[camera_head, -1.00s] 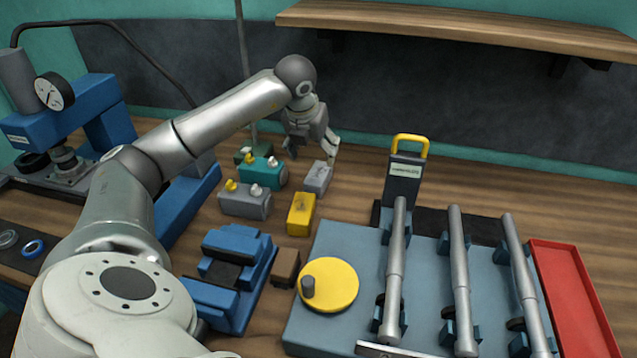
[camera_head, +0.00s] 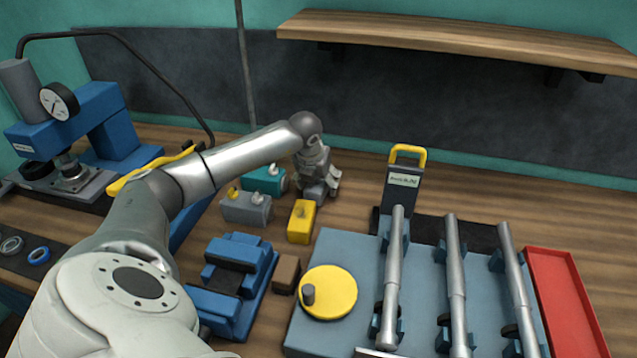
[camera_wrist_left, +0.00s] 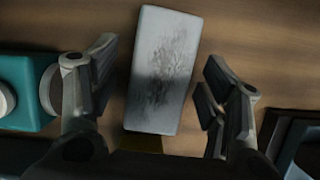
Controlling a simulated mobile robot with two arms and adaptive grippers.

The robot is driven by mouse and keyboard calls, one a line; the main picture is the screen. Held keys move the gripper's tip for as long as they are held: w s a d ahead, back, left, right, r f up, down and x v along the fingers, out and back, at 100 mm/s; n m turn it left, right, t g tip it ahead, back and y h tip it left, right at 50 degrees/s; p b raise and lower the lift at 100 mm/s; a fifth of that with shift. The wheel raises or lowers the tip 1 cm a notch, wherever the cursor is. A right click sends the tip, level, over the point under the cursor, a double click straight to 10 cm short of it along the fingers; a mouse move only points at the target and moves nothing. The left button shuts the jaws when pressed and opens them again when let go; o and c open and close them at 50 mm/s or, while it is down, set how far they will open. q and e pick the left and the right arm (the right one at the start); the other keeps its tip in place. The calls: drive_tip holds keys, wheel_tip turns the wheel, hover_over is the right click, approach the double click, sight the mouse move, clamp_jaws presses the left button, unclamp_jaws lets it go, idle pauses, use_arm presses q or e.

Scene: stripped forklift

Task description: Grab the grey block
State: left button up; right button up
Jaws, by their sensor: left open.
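The grey block (camera_wrist_left: 165,72) lies on the wooden bench, scuffed on top and slightly tilted in the left wrist view. My left gripper (camera_wrist_left: 160,95) is open, with one finger on each side of the block and visible gaps to both. Whether the fingertips are down at the block's height I cannot tell. My right gripper is not in view.
A teal part (camera_head: 263,179) and a grey part with knobs (camera_head: 246,208) stand left of the gripper. A brown block (camera_head: 286,273), a blue vise (camera_head: 236,270) and a blue-grey plate with a yellow disc (camera_head: 334,290) are nearer. A yellow-handled unit (camera_head: 402,180) stands to the right.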

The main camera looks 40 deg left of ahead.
use_arm(q)
drive_tip(key=shift+f+b, duration=0.2)
drive_tip(key=shift+b, duration=0.15)
idle(0.4)
drive_tip(key=shift+c, duration=0.3)
drive_tip(key=c, duration=1.4)
clamp_jaws()
drive_tip(key=shift+r, duration=0.1)
